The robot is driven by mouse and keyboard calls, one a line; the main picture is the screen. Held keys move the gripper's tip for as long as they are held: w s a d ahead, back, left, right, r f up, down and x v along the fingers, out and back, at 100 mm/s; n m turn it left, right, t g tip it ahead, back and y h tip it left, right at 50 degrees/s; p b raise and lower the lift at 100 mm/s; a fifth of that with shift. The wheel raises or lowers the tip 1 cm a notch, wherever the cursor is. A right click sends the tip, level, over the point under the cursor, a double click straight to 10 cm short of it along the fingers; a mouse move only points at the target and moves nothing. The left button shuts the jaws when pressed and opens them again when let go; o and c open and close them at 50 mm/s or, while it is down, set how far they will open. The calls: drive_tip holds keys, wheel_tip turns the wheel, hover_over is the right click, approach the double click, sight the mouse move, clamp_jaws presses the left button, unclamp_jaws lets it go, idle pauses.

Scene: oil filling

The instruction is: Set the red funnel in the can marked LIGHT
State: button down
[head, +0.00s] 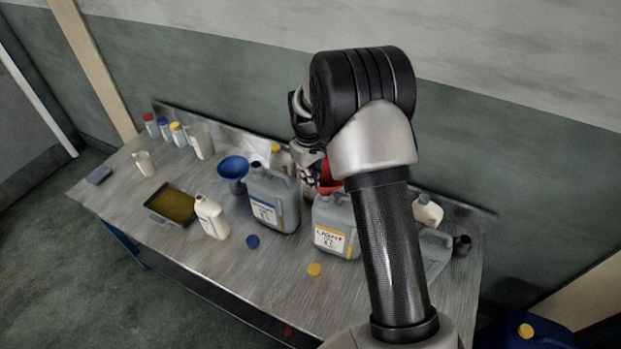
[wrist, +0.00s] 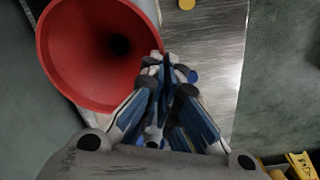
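The red funnel (head: 328,179) shows in the head view at the top of the can marked LIGHT, partly hidden by my arm. The wrist view shows the wide mouth of the funnel (wrist: 85,55). My gripper (wrist: 164,62) is shut on its rim. The can marked LIGHT (head: 322,214) is grey with a yellow-and-white label and stands upright on the bench. I cannot tell whether the funnel's spout is in the can's opening or above it. My gripper is mostly hidden behind the arm in the head view.
A grey can with a blue label (head: 262,186) stands left of it, near a blue funnel (head: 232,168). A yellow cap (head: 314,269) and a blue cap (head: 252,241) lie in front. A cream bottle (head: 211,216) and an oil tray (head: 155,212) are farther left. The bench front is mostly clear.

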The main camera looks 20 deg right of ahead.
drive_tip(key=shift+f, duration=0.25)
drive_tip(key=shift+f+b, duration=0.6)
drive_tip(key=c, duration=1.7)
unclamp_jaws()
drive_tip(key=shift+r, duration=0.15)
drive_tip(key=r, duration=1.1)
drive_tip(key=shift+s+a+r, duration=0.1)
drive_tip(key=shift+a+r, duration=0.1)
drive_tip(key=shift+r, duration=0.2)
